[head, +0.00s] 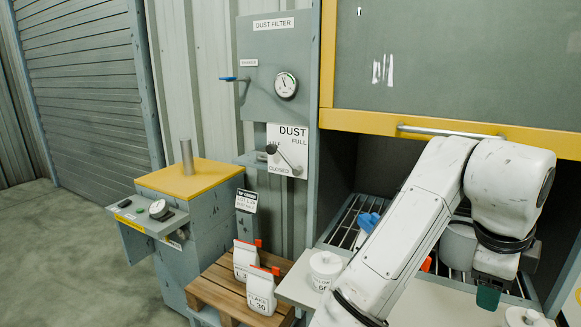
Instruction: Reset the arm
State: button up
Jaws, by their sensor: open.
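My white arm rises from the bottom of the head view, bends at the upper right and points down again. My gripper (489,292) hangs at its end, at the right, over the pale shelf (440,311) in front of the open cabinet bay. It is open, and I see nothing held in it. It is seen nearly edge-on, and a dark green fingertip shows at its lower end. A white round-lidded tub (525,317) stands just to the right below it. My arm hides part of the bay and shelf.
A grey metal pot (457,243) and blue item (368,222) are in the bay behind my arm. Another white tub (325,268) stands left of the arm. The yellow-framed hood (450,122) overhangs closely. White bags (262,290) stand on a wooden pallet (216,284). Floor is clear at left.

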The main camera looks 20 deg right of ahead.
notch_tip(320, 180, down, 18)
jog(key=a+n+t+h, duration=0.2)
jog(key=n, duration=1.7)
jog(key=s+a+f+n+g+y, duration=0.1)
jog(key=s+a+f+n+y, duration=0.5)
jog(key=s+a+f+n, duration=0.5)
jog(key=s+a+f, duration=0.3)
jog(key=a+f, duration=0.1)
jog(key=f, duration=0.2)
jog(key=shift+a+n+g, duration=0.3)
jog(key=shift+n, duration=0.1)
